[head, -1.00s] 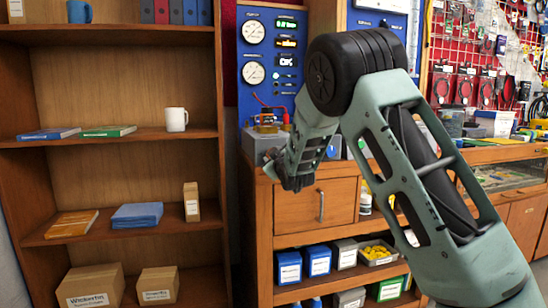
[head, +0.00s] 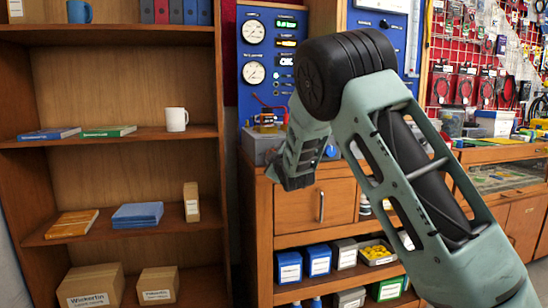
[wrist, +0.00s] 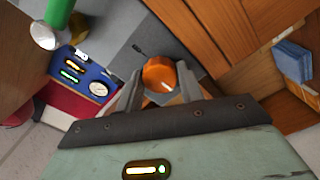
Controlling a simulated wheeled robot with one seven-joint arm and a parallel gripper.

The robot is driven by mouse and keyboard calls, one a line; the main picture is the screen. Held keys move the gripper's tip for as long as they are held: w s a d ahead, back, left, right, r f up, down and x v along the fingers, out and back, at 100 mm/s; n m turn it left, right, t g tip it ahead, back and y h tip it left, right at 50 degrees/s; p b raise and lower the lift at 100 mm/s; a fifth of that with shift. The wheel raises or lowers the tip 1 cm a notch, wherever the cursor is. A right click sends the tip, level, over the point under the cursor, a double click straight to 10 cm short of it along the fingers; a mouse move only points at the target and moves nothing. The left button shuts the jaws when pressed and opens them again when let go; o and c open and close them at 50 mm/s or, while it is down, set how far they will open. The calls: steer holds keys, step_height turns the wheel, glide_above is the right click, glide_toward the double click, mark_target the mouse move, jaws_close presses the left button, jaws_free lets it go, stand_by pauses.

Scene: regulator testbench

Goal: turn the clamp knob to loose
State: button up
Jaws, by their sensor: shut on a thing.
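The clamp knob (wrist: 159,70) is orange and round, with a pale line on its face, and shows in the middle of the wrist view. My gripper (wrist: 160,86) has one finger on each side of the knob and is shut on it. The knob is by a grey surface (wrist: 125,45) of the bench unit. I cannot read from the line whether the knob is loose or tight. In the head view my arm's end hides the knob and the fingers.
A blue panel (head: 257,50) with two gauges and lit displays stands behind the grey bench unit (head: 256,147), on a wooden cabinet (head: 258,190). A wooden shelf (head: 110,133) with books, a mug and boxes stands at the left. Bins fill the cabinet's lower shelves.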

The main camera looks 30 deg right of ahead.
steer(key=shift+f, duration=0.2)
steer(key=o, duration=0.7)
steer(key=shift+r, duration=0.1)
steer(key=p+v, duration=0.1)
steer(key=v, duration=1.6)
steer(key=shift+s+a+r, duration=0.1)
steer(key=shift+s+r, duration=0.05)
steer(key=shift+s, duration=0.1)
